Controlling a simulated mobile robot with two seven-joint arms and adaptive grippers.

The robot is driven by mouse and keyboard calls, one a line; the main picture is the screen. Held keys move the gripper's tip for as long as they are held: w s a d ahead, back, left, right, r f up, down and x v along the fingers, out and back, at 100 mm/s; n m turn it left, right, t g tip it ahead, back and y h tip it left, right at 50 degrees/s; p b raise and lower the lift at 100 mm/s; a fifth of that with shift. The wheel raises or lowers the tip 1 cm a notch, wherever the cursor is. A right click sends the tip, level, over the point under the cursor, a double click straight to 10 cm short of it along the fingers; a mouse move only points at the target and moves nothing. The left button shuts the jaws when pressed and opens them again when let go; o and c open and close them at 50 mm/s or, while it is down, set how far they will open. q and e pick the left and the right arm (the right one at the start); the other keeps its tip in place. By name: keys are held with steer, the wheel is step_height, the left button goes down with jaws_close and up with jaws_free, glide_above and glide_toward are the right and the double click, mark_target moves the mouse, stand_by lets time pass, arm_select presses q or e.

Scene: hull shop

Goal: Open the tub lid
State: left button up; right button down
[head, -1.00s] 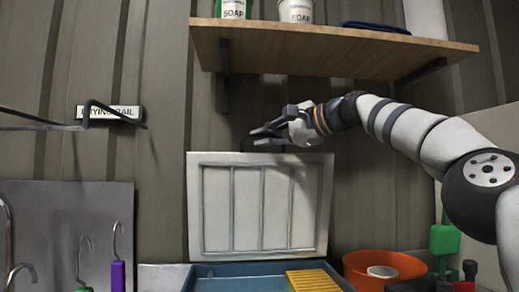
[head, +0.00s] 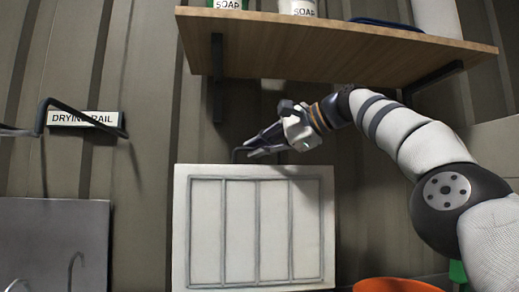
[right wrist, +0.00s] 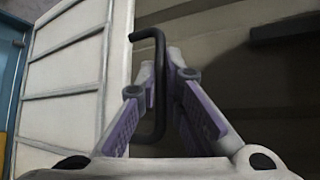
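The tub lid (head: 258,232) is a pale ribbed panel standing upright against the wall in the head view, and its inner face shows. A dark bar handle (head: 240,151) sticks up from its top edge. In the right wrist view the lid (right wrist: 70,75) is at the left and the black handle (right wrist: 160,85) runs between my fingers. My right gripper (head: 256,146) is at the top edge of the lid. Its fingers (right wrist: 160,72) close around the handle, with almost no gap beside it. My left gripper is not in view.
A wooden shelf (head: 335,42) with soap containers hangs just above my right gripper. A dark drying rail (head: 75,114) juts from the wall at the left. An orange bowl (head: 395,285) shows at the bottom edge. The tub itself is below the head view.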

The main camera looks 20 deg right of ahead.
steer(key=c, duration=1.7)
jaws_free()
steer(key=shift+w+f, duration=0.15)
steer(key=shift+v, duration=6.05)
